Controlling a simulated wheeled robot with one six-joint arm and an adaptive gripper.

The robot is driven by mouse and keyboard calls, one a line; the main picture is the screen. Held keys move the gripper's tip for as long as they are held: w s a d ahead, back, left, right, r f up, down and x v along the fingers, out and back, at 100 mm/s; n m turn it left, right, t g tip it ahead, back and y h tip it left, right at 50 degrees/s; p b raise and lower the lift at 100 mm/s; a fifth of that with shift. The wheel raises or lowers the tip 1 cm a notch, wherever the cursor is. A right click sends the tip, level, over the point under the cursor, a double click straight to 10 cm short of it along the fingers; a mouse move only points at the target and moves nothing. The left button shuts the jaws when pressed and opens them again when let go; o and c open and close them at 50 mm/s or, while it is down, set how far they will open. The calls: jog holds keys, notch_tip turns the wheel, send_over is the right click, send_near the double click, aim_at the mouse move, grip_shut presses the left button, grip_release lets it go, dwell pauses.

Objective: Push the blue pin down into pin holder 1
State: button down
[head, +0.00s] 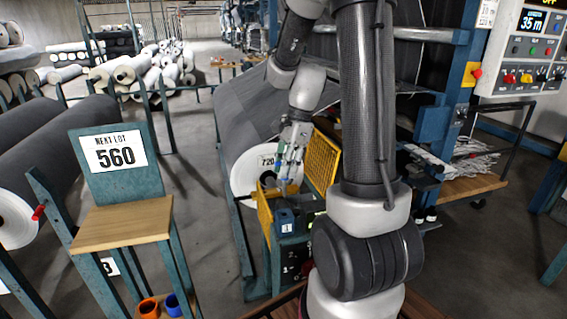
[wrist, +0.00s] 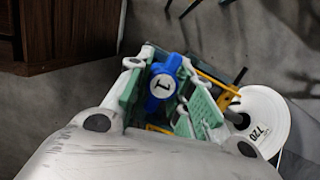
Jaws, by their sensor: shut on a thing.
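My gripper (head: 286,172) is at the end of the arm, left of the dark column in the head view. In the wrist view its green-padded fingers (wrist: 165,97) are on both sides of the blue pin (wrist: 163,80), which has a round white face marked 1. The gripper is shut on the pin. Pin holder 1 (head: 286,221), a dark blue block with a white 1 label, is just below the gripper in the head view. The pin's lower end is hidden, so I cannot tell whether it touches the holder.
A large grey roll with a white end marked 720 (head: 251,174) lies behind the gripper. A yellow mesh guard (head: 322,160) stands close on the right. A control panel (head: 530,50) is upper right.

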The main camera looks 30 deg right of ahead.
send_over(282, 215)
jog(key=d, duration=0.1)
jog(key=shift+d+f, duration=0.15)
jog(key=shift+f, duration=2.6)
jog(key=shift+f, duration=0.1)
jog(key=shift+f, duration=3.5)
jog(key=shift+f, duration=0.15)
jog(key=c, duration=1.2)
grip_release()
